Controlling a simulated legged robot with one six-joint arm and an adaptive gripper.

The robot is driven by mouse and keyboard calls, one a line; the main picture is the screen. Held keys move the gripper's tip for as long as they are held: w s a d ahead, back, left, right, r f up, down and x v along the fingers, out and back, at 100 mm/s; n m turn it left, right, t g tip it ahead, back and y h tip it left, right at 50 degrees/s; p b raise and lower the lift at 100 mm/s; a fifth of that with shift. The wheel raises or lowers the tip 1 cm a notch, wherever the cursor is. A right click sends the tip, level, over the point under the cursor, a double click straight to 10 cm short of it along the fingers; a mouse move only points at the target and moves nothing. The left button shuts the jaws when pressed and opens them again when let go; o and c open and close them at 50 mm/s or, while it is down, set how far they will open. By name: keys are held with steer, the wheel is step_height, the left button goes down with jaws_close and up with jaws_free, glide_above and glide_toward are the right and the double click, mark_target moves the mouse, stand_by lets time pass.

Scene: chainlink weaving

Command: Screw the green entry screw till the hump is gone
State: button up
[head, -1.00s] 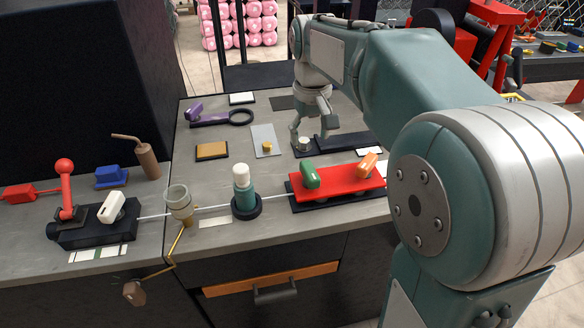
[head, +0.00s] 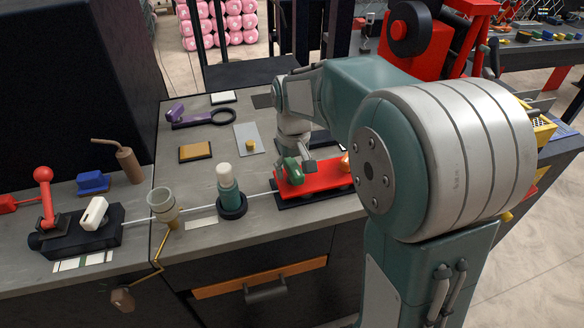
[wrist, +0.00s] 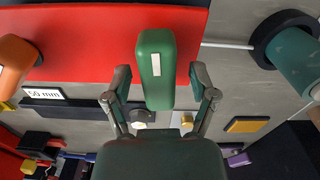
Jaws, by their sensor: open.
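The green entry screw (head: 291,170) is a rounded green knob on the red block (head: 318,183). In the wrist view the green knob (wrist: 155,55) has a pale rectangular mark and lies between my fingers. My gripper (wrist: 161,76) is open, one finger on each side of the knob with gaps visible. In the head view my gripper (head: 299,163) is over the red block and partly covers the knob. An orange knob (wrist: 14,62) sits at the block's other end, mostly hidden by my arm in the head view. A thin wire (head: 258,195) enters the block; no hump is discernible.
The wire passes a teal post with a white cap (head: 228,185) and a metal cup (head: 162,206). A black fixture (head: 75,240) with a red-ball lever stands left. A yellow-brown pad (head: 196,151) and purple magnifier-like tool (head: 205,121) lie behind.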

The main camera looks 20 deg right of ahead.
steer(key=shift+d, duration=0.2)
jaws_close()
steer(key=shift+a, duration=0.2)
steer(key=shift+m, duration=1.6)
jaws_free()
